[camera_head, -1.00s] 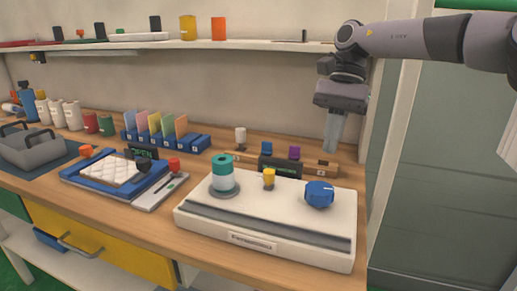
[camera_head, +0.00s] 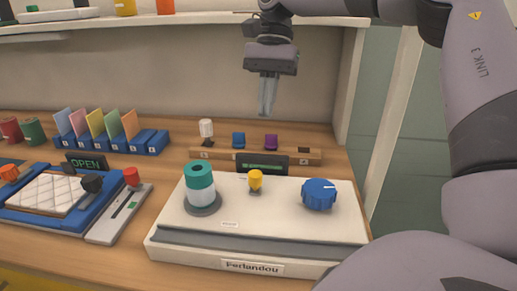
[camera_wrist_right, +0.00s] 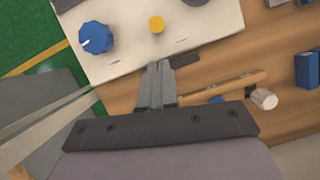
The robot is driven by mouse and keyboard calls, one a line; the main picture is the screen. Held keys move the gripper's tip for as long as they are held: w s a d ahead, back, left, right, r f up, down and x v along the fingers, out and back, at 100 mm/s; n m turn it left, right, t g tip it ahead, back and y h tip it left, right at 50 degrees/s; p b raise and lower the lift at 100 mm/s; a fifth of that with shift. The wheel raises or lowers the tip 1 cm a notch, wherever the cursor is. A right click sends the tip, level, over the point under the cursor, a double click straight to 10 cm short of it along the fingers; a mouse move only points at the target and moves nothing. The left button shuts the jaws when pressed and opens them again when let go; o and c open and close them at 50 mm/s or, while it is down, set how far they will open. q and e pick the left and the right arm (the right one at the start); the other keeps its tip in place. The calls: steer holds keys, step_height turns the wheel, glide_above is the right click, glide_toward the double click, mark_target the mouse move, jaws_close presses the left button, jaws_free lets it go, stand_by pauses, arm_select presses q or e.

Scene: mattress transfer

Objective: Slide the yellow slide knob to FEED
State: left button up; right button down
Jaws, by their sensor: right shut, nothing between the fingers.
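The yellow slide knob (camera_head: 255,180) stands on top of the white machine (camera_head: 290,222), toward its back edge. It sits between a teal-and-white cylinder (camera_head: 201,186) and a blue dial (camera_head: 319,194). I cannot read a FEED label. My right gripper (camera_head: 267,112) points down, shut and empty, in the air above and behind the knob. In the right wrist view the shut fingers (camera_wrist_right: 158,66) point toward the machine, with the yellow knob (camera_wrist_right: 156,24) beyond their tips, apart from them. My left gripper is not in view.
A small dark display (camera_head: 262,164) stands behind the machine, before a wooden rack (camera_head: 300,155) with white, blue and purple pieces. A shelf (camera_head: 180,23) runs above. A blue tray holding a quilted pad (camera_head: 45,194) lies left, beside a device with a red knob (camera_head: 131,177).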

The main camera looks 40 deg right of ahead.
glide_toward(255, 183)
steer(key=f, duration=0.1)
steer(key=w+f, duration=0.1)
steer(key=f, duration=0.1)
steer(key=d+f+b, duration=0.1)
steer(key=shift+w+d+f, duration=0.1)
steer(key=shift+w+f, duration=0.1)
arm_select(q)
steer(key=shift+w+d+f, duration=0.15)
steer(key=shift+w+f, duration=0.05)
arm_select(e)
steer(key=shift+s+a+f, duration=0.1)
steer(key=shift+a+f, duration=0.1)
steer(key=shift+f, duration=0.35)
